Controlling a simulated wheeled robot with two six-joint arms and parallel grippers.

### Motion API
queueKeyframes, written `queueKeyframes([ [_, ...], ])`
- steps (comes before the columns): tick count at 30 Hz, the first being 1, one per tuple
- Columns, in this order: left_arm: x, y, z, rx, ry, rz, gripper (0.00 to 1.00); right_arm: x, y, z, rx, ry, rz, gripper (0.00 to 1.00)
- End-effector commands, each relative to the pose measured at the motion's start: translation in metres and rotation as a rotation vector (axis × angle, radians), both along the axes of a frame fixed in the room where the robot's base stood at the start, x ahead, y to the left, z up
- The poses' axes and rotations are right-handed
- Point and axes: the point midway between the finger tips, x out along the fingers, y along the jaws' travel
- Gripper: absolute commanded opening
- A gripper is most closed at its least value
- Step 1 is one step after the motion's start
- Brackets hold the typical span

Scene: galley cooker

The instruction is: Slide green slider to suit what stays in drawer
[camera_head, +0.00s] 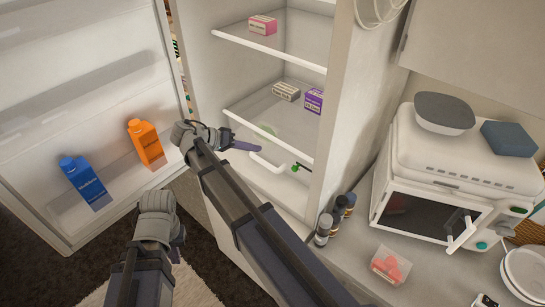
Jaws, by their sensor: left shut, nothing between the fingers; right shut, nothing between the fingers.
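The green slider (295,168) is a small green knob at the right of the drawer's front, beside the pale handle (268,163). The drawer (285,183) is at the bottom of the open fridge. A pale green thing (268,130) shows in or behind the drawer; I cannot tell what it is. My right gripper (250,147) is shut and empty, its fingers just in front of the drawer, left of the slider and near the handle. My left gripper (177,246) is shut and empty, lower left, below the fridge door's shelf.
The open fridge door at left holds a blue carton (84,182) and an orange carton (146,142). Dark jars (324,229), a clear tub (390,265) and a white oven (455,170) stand on the counter at right.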

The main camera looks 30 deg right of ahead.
Motion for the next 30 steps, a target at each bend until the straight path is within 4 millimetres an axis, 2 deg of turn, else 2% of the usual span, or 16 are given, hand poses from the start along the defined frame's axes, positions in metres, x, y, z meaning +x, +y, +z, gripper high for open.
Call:
queueKeyframes([
  [11,0.000,0.000,-0.004,0.000,0.000,0.000,0.00,-0.001,-0.004,-0.004,0.001,0.000,0.000,0.00],
  [17,0.000,0.000,-0.022,0.000,0.000,0.001,0.00,-0.005,-0.030,-0.022,0.001,0.001,-0.003,0.00],
  [27,0.000,0.000,-0.056,0.000,0.000,0.002,0.00,-0.013,-0.088,-0.056,0.002,0.001,-0.002,0.00],
  [30,0.000,0.000,-0.067,0.000,0.000,0.002,0.00,-0.024,-0.092,-0.067,0.002,0.002,0.001,0.00],
])
